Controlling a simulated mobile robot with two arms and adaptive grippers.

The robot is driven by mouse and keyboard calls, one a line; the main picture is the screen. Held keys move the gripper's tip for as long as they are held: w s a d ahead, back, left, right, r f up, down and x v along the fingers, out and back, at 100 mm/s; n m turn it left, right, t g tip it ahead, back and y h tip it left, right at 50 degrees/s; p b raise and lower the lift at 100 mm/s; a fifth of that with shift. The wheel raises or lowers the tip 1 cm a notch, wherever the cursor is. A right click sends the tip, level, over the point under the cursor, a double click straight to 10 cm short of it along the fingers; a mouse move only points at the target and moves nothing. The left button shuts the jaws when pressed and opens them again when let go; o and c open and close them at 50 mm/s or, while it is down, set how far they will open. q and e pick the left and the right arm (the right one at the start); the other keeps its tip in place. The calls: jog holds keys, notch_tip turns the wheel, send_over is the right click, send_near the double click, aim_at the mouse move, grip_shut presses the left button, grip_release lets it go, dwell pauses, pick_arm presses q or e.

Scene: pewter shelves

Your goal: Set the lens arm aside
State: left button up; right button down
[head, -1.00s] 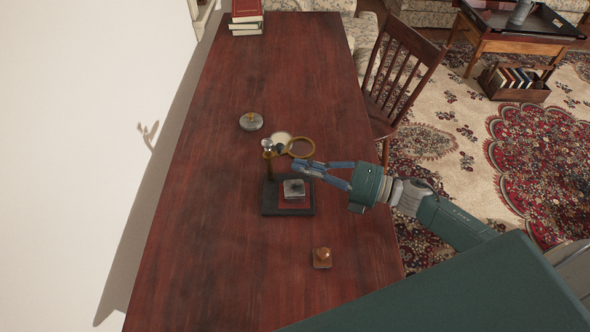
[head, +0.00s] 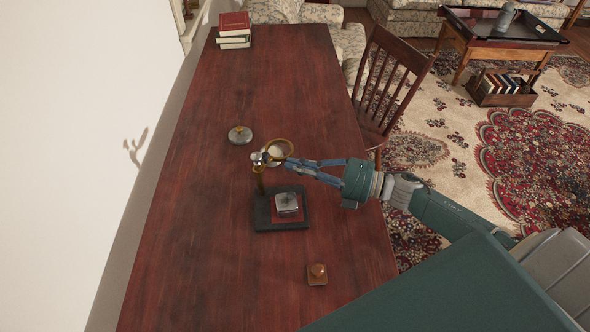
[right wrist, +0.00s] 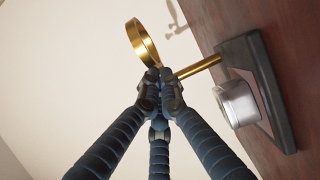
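A brass-rimmed lens ring (head: 278,149) sits on an arm at the top of a brass post (head: 261,183). The post rises from the left part of a black base (head: 263,216). A silver block (head: 287,204) rests on the base's red pad. In the right wrist view the lens ring (right wrist: 141,43) stands just beyond the fingertips, near the post (right wrist: 199,67). My right gripper (head: 289,164) has its fingertips drawn together at the lens arm, right of the post. The right gripper (right wrist: 160,88) hides where it meets the arm. My left gripper is out of view.
A round silver lid-like piece (head: 240,135) lies behind the stand. A small brown knobbed block (head: 317,273) lies in front of it. Red and white books (head: 234,32) are at the table's far end. A wooden chair (head: 385,85) stands at the right edge.

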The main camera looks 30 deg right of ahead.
jog(key=shift+w+d, duration=0.15)
jog(key=shift+w, duration=0.15)
dwell(0.4)
jog(key=v, duration=1.2)
